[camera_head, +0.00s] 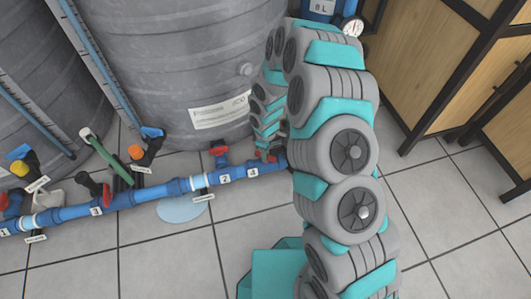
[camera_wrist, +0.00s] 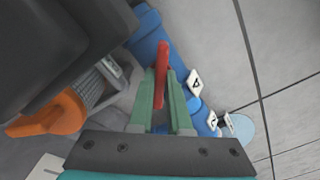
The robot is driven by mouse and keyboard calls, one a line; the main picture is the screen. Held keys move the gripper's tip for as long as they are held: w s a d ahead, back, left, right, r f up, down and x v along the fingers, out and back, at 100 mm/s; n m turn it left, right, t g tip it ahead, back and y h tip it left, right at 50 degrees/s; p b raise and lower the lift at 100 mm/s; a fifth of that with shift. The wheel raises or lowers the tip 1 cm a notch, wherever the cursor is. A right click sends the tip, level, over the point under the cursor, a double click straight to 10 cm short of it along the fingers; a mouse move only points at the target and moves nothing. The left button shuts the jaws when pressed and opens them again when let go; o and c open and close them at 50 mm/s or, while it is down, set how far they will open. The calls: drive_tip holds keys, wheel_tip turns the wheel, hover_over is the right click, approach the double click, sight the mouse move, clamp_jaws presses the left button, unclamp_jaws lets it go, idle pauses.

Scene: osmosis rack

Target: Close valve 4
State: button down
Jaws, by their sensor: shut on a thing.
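The blue pipe (camera_head: 150,192) runs along the floor and carries number labels. The label "4" (camera_head: 253,172) sits near its right end, and it also shows in the wrist view (camera_wrist: 195,83). Beside that label, the red handle of valve 4 (camera_wrist: 162,62) stands between the green fingers of my gripper (camera_wrist: 163,80). My gripper is shut on this handle, which lies roughly in line with the fingers. In the head view my gripper (camera_head: 270,154) is small and partly hidden by my arm, and little of the red handle shows.
Another red valve (camera_head: 219,154) stands left, near label "2" (camera_head: 225,178). An orange handle (camera_wrist: 50,115) lies left in the wrist view. Large grey tanks (camera_head: 190,60) stand behind the pipe, wooden cabinets (camera_head: 430,70) at right. A bluish puddle (camera_head: 182,209) lies on open tiled floor in front.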

drive_tip(key=m, duration=0.5)
drive_tip(key=shift+m, duration=0.3)
drive_tip(key=shift+m+p, duration=0.4)
drive_tip(key=shift+m, duration=1.9)
drive_tip(key=c, duration=0.9)
unclamp_jaws()
drive_tip(key=shift+o, duration=0.2)
wheel_tip(320, 180, up, 8)
drive_tip(key=shift+f+p, duration=0.15)
drive_tip(key=shift+p, duration=0.15)
